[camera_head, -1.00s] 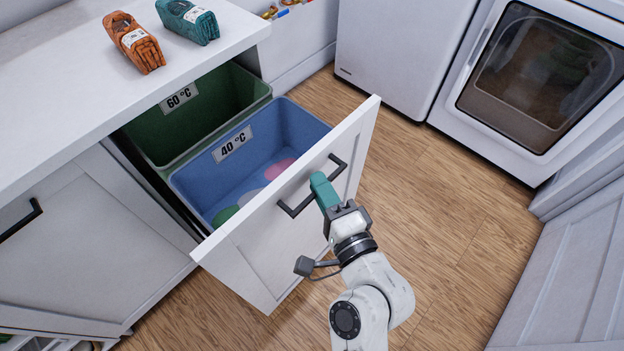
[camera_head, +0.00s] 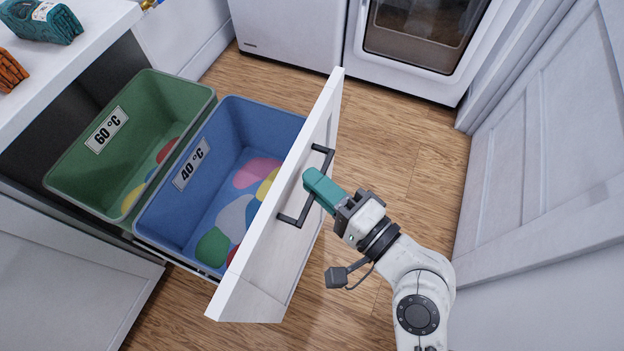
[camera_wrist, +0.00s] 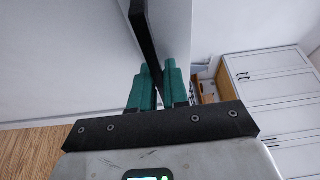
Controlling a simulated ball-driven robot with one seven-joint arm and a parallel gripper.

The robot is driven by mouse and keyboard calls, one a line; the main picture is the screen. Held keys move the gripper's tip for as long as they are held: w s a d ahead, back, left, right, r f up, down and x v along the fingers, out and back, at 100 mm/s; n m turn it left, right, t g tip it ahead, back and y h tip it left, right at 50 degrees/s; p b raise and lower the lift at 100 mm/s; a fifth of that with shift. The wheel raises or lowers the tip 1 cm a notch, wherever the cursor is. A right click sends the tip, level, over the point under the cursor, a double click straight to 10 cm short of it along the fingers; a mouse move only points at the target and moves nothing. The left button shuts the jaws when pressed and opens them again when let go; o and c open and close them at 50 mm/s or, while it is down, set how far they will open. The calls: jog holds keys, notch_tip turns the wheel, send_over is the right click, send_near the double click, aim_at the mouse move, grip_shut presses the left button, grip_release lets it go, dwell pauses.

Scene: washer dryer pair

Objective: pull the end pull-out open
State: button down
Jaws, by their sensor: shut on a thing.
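The end pull-out has a white front panel (camera_head: 285,225) with a dark bar handle (camera_head: 294,218). It stands well out from the cabinet. Behind the front sit a blue bin labelled 40 °C (camera_head: 185,225) and a green bin labelled 60 °C (camera_head: 75,170), both with coloured laundry inside. My gripper (camera_head: 318,188), with teal fingers, is shut on the handle. In the wrist view the dark handle bar (camera_wrist: 143,30) runs down between the two teal fingers (camera_wrist: 155,85). The fingers hide part of the handle.
A white counter (camera_head: 95,30) with a teal bundle (camera_head: 40,20) and an orange one (camera_head: 10,72) is at upper left. A washer or dryer (camera_head: 420,35) stands at the back. A white panelled door (camera_head: 550,150) lies close on the right. Wooden floor (camera_head: 400,150) is clear between.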

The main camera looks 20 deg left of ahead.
jog(key=shift+f, duration=0.1)
jog(key=c, duration=1.2)
grip_release()
jog(key=b+v, duration=0.1)
jog(key=v, duration=0.9)
jog(key=shift+s+d, duration=0.15)
jog(key=shift+d, duration=0.2)
